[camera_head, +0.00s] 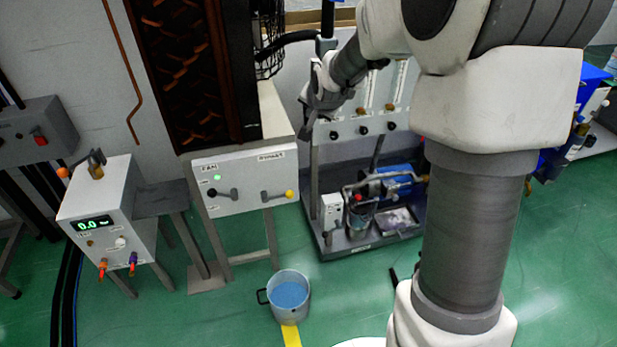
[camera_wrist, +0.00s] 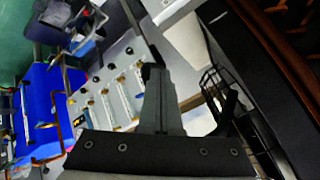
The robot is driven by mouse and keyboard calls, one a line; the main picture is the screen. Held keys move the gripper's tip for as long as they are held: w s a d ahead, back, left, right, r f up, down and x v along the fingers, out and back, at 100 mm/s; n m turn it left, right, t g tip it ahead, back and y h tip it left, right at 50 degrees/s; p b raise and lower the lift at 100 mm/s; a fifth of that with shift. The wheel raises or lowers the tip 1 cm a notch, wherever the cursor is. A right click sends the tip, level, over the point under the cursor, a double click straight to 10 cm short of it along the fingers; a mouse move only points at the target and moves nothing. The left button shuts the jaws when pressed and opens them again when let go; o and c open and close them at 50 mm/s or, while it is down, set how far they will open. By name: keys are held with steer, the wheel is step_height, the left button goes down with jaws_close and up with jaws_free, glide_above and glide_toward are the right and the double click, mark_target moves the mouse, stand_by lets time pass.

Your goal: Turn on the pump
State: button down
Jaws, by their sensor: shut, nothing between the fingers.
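The pump appears to be the blue unit (camera_head: 397,181) low on the dark cart in the head view, partly hidden behind pipes. A small white box (camera_head: 332,211) stands to its left on the same cart. A red knob shows near the pipes. Above it is a light panel (camera_head: 345,131) with several dark knobs and clear vertical tubes. My gripper (camera_head: 311,125) is shut and empty, at the upper left of this panel. In the wrist view my gripper (camera_wrist: 153,70) points toward the panel (camera_wrist: 112,92). I cannot tell whether it touches anything.
A white cabinet (camera_head: 245,180) with a green light, a black lever and a yellow-tipped lever stands left of the cart. A display box (camera_head: 100,215) reads 0.0. A bucket (camera_head: 289,296) of blue liquid stands on the green floor. A dark rack (camera_head: 190,65) rises left of my gripper.

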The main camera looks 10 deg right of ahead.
steer(key=w+d+f+m+t+b, duration=0.1)
steer(key=w+d+f+m+b, duration=0.3)
steer(key=f, duration=0.8)
steer(key=w+a+f+m+t+b, duration=0.15)
steer(key=w+f, duration=0.35)
steer(key=f, duration=0.6)
steer(key=w+d+f+m+t+b, duration=0.1)
steer(key=w+d+f+m+b, duration=0.3)
steer(key=f, duration=0.8)
steer(key=s+d+f+m+h+b, duration=0.1)
steer(key=s+f+m+b, duration=0.1)
steer(key=f, duration=0.9)
steer(key=s+d+f+m+t+h+b, duration=0.1)
steer(key=s+f+m, duration=0.4)
steer(key=f, duration=0.7)
steer(key=s+d+f+m+h+b, duration=0.2)
steer(key=s+f+m+h+b, duration=0.1)
steer(key=f, duration=0.9)
steer(key=shift+s+d+m+b, duration=0.3)
steer(key=shift+s+m+b, duration=0.15)
steer(key=shift+s+b, duration=0.3)
steer(key=shift+w+f+h, duration=0.1)
steer(key=shift+f+h, duration=0.05)
steer(key=shift+h, duration=0.15)
